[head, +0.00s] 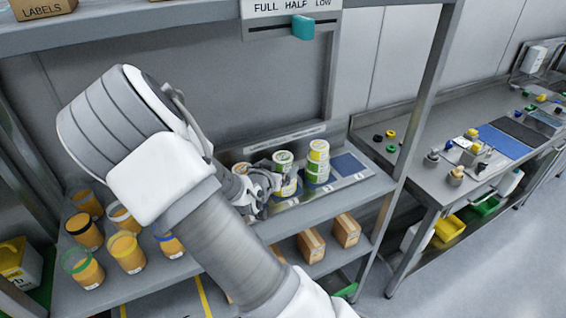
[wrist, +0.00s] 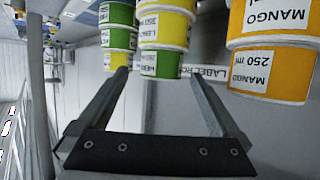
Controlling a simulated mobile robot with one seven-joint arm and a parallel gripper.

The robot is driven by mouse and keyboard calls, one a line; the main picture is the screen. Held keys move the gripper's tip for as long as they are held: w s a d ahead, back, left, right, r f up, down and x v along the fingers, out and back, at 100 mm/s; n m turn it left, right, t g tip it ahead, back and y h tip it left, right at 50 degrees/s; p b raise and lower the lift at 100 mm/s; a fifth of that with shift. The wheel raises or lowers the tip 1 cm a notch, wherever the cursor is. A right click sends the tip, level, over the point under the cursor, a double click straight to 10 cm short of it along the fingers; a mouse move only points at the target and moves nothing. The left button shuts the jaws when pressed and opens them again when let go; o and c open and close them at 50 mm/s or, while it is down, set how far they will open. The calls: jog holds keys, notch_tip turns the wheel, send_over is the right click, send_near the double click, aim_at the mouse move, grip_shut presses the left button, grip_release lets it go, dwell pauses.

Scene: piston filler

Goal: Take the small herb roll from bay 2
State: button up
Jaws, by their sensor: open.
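Round label rolls with white, yellow and green bands stand stacked on a shelf at the back. In the head view, one stack (head: 317,172) is at the right and another roll (head: 284,158) stands left of it, close to my gripper (head: 268,185). In the wrist view, a left stack (wrist: 118,38) has green and yellow bands, and a middle stack (wrist: 161,62) has yellow over green. My gripper, also in the wrist view (wrist: 160,74), is open and empty, its fingertips just short of the middle stack. I cannot tell which roll is the small herb one.
Orange mango rolls (wrist: 272,73) are close by the right finger in the wrist view. Several orange-filled cups (head: 126,251) stand at the shelf's left. A blue pad (head: 349,165) lies right of the stacks. A shelf post (head: 420,100) and an upper shelf (head: 150,18) bound the space.

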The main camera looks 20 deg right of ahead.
aim_at(283, 160)
jog(key=shift+p+x, duration=0.6)
jog(key=shift+x, duration=2.2)
jog(key=c, duration=1.3)
jog(key=shift+w+r, duration=0.1)
jog(key=shift+c, duration=0.6)
jog(key=shift+r, duration=0.15)
